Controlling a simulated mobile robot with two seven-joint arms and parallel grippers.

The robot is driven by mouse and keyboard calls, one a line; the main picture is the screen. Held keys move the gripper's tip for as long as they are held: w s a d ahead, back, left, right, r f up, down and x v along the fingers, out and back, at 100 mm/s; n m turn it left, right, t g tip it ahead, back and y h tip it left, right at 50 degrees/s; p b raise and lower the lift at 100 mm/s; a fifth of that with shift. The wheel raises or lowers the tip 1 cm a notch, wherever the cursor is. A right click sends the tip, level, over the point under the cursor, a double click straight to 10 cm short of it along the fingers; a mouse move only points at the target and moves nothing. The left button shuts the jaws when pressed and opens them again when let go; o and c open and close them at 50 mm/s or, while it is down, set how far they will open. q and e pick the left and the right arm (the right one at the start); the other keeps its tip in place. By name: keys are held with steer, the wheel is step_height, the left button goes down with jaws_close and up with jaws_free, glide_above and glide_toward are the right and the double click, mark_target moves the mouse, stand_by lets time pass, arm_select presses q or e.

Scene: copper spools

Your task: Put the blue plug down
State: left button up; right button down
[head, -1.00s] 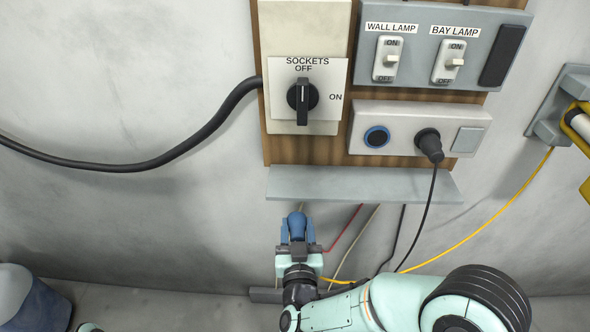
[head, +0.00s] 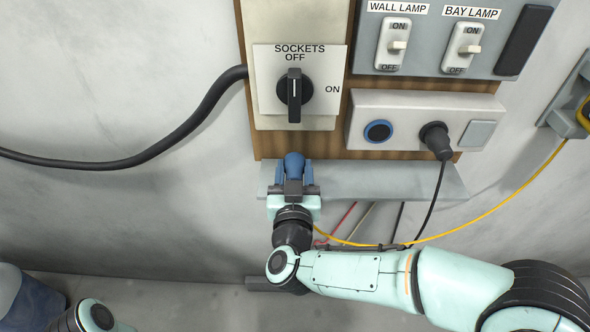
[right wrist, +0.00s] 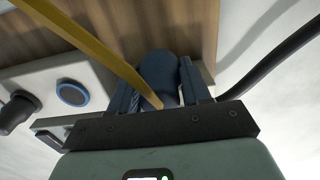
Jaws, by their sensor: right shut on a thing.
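The blue plug (head: 294,166) is held in my right gripper (head: 294,178), in front of the left part of the grey shelf (head: 390,180). Whether the plug touches the shelf cannot be told. In the right wrist view, the plug (right wrist: 160,72) sits between the two dark blue fingers of the right gripper (right wrist: 160,90). A yellow cable (right wrist: 90,45) crosses close to the camera and ends visually at the plug. Part of my left arm shows at the bottom left of the head view; its gripper is not visible.
Above the shelf are a sockets switch (head: 294,95) pointing to OFF and a socket box (head: 410,105). The box has a blue-ringed socket (head: 378,131), empty, and a black plug (head: 436,138) seated. The shelf right of my gripper is clear. Cables hang below.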

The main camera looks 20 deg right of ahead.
mark_target(295, 155)
steer(key=x, duration=0.3)
steer(key=f+x, duration=0.1)
steer(key=x, duration=0.2)
steer(key=shift+w+f, duration=0.1)
steer(key=shift+f, duration=0.1)
step_height(295, 155, down, 5)
steer(key=shift+f+b, duration=0.1)
steer(key=shift+b, duration=0.25)
steer(key=shift+w+f, duration=0.1)
steer(key=shift+f, duration=0.15)
steer(key=shift+f+b, duration=0.55)
steer(key=shift+f, duration=0.05)
steer(key=c, duration=0.5)
jaws_free()
